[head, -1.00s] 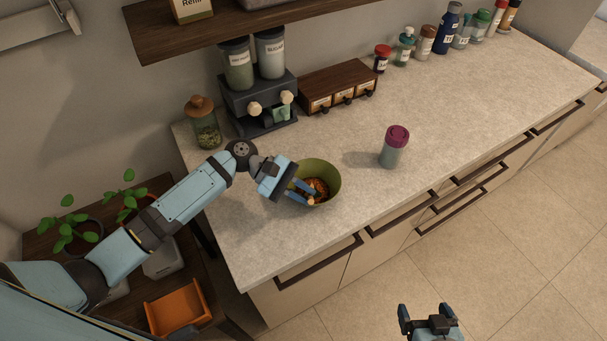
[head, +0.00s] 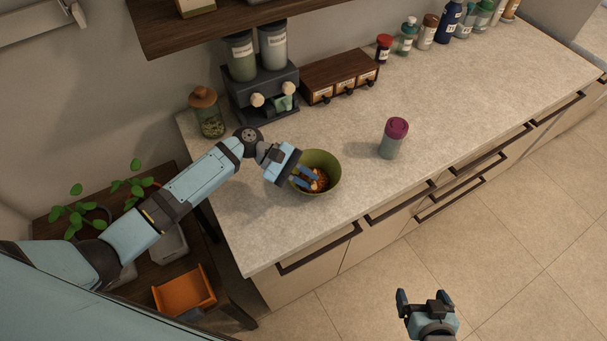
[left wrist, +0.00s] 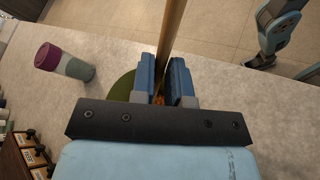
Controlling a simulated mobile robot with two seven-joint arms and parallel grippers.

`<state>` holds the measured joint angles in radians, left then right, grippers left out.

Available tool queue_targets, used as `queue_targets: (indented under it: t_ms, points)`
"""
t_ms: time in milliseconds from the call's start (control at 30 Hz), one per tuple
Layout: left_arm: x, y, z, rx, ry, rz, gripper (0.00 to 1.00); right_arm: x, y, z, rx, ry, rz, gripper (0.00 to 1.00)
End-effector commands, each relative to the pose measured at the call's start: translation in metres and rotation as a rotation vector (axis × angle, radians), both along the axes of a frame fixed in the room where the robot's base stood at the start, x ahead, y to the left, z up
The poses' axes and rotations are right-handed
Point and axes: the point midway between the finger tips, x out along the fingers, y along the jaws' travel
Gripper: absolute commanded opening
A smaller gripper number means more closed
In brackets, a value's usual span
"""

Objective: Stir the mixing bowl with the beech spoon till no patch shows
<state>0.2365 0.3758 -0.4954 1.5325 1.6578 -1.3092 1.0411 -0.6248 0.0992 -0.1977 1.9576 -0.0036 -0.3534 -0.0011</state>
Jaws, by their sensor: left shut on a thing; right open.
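The green mixing bowl (head: 333,166) stands on the counter, with an orange-brown mix (head: 321,184) that has lighter and darker spots inside. My left gripper (head: 311,182) reaches into the bowl from the left, its blue fingers over the mix. In the left wrist view the fingers are shut on the wooden handle of the beech spoon (left wrist: 172,28). The spoon's head is hidden. Part of the bowl (left wrist: 121,87) shows behind the left finger there. My right gripper (head: 425,298) is open and empty over the floor, in front of the counter.
A grey shaker with a purple lid (head: 396,136) stands right of the bowl. A dispenser (head: 262,100), a small drawer box (head: 339,78) and a lidded jar (head: 208,114) stand behind. The counter around the bowl is clear. A wooden shelf (head: 210,28) overhangs the back.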

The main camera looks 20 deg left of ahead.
Motion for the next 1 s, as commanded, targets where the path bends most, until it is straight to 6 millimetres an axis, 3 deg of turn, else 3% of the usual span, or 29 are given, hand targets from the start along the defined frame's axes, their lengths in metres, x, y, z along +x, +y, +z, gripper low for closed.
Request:
queue_targets:
  t_ms: [567,1000]
  points:
    - [0.003,-0.003,0.001,0.000,0.000,0.000,0.00,0.002,0.002,0.006,-0.002,-0.013,0.012,0.91]
    - [0.003,-0.003,0.034,0.000,-0.002,-0.001,0.00,0.002,0.000,0.004,-0.006,-0.008,0.011,0.91]
